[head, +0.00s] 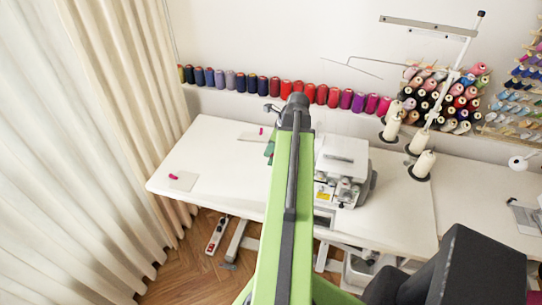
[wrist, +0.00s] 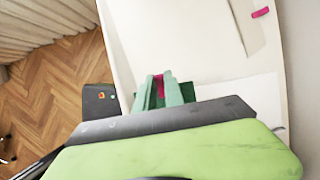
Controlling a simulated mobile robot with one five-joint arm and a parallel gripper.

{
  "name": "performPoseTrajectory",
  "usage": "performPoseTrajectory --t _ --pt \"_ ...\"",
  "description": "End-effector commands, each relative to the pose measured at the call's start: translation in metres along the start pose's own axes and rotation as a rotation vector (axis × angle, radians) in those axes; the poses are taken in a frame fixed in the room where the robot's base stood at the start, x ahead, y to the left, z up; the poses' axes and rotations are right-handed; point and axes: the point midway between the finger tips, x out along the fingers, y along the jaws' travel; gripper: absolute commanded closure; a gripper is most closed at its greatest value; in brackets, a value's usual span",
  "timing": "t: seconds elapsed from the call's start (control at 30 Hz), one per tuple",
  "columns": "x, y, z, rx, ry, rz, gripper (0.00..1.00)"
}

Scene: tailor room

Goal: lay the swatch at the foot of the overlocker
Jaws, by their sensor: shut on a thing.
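The overlocker (head: 342,170) is a pale machine standing on the white table, just right of my arm in the head view. My gripper (head: 270,150), green, is partly hidden behind my arm there. In the wrist view my gripper (wrist: 164,92) is shut on a pink tab (wrist: 158,84), which looks like the grip of the swatch. A pale flat sheet (wrist: 245,95) shows beside the jaws; I cannot tell whether it is the held swatch or whether it touches the table.
A pale square with a pink tab (head: 183,181) lies on the table (head: 218,150) at left. Another pink tab (head: 261,131) lies further back on a pale sheet. Thread cones (head: 422,165) stand right of the overlocker. Spools (head: 285,88) line the wall. The table's left part is mostly clear.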

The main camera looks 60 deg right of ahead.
Motion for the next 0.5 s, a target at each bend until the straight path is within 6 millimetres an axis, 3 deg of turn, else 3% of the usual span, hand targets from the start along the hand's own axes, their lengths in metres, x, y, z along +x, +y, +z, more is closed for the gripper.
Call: performPoseTrajectory --t 0.03,0.27,0.5 --pt "0.008 0.0 -0.003 0.0 0.0 0.0 1.0" --pt "0.007 0.0 -0.003 0.0 0.0 0.0 1.0" --pt "0.019 0.0 -0.008 0.0 0.0 0.0 1.0"
